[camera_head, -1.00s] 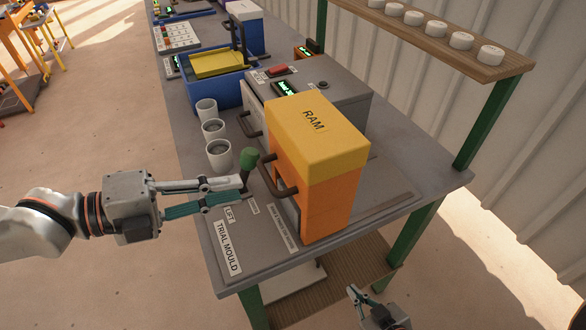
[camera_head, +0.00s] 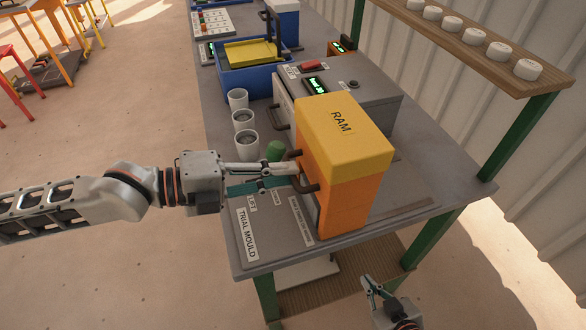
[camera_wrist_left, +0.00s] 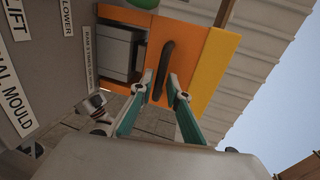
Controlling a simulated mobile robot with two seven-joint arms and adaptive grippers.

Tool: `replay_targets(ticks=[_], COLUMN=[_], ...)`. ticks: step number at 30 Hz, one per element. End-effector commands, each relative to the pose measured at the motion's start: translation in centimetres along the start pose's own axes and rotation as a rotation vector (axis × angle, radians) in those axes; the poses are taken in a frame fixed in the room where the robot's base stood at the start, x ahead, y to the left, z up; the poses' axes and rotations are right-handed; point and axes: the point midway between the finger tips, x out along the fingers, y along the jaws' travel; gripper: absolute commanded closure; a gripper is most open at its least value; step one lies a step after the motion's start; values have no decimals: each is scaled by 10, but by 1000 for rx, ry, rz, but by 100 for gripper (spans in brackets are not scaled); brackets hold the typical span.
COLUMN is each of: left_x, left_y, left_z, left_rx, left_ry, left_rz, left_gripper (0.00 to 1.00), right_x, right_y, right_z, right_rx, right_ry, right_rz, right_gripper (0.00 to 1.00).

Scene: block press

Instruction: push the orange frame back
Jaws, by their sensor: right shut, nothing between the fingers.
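The orange frame (camera_head: 347,205) with a yellow top marked RAM stands at the near end of the bench, against the grey press housing (camera_head: 375,108). A dark bar handle (camera_head: 304,182) is on its left face. The frame fills the middle of the left wrist view (camera_wrist_left: 193,50), with the handle (camera_wrist_left: 166,65) upright there. My left gripper (camera_head: 296,174) is at the handle, its fingers apart, one on each side of the bar in the left wrist view (camera_wrist_left: 160,80). Contact cannot be told. My right gripper (camera_head: 370,287) is shut and empty, low beyond the bench's near edge.
A green-knobbed lever (camera_head: 275,151) stands just behind my left fingers. Several cups (camera_head: 243,120) and a blue tray (camera_head: 240,82) are further back. A shelf with white pucks (camera_head: 470,36) overhangs at the right. The plate marked TRIAL MOULD (camera_head: 262,232) is clear in front.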

Motion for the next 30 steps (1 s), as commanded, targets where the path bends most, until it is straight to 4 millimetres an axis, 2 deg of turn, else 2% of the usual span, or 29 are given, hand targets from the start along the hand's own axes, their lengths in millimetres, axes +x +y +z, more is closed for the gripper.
replay_targets(ticks=[6,18,20,30], left_x=[20,24,24,30], left_y=[-1,0,0,-2], left_z=[-1,0,0,0], left_rx=[0,1,1,2], left_ry=[2,1,1,2], left_rz=[-1,1,1,0], left_gripper=[84,84,100,100], right_x=[-3,-3,-3,-4], right_y=[2,2,2,2], right_z=[-4,-2,-2,-5], right_rx=[-3,-3,-3,-3], right_ry=[-1,-4,-4,-3], right_rz=[1,1,1,1], right_gripper=[100,100,100,100])
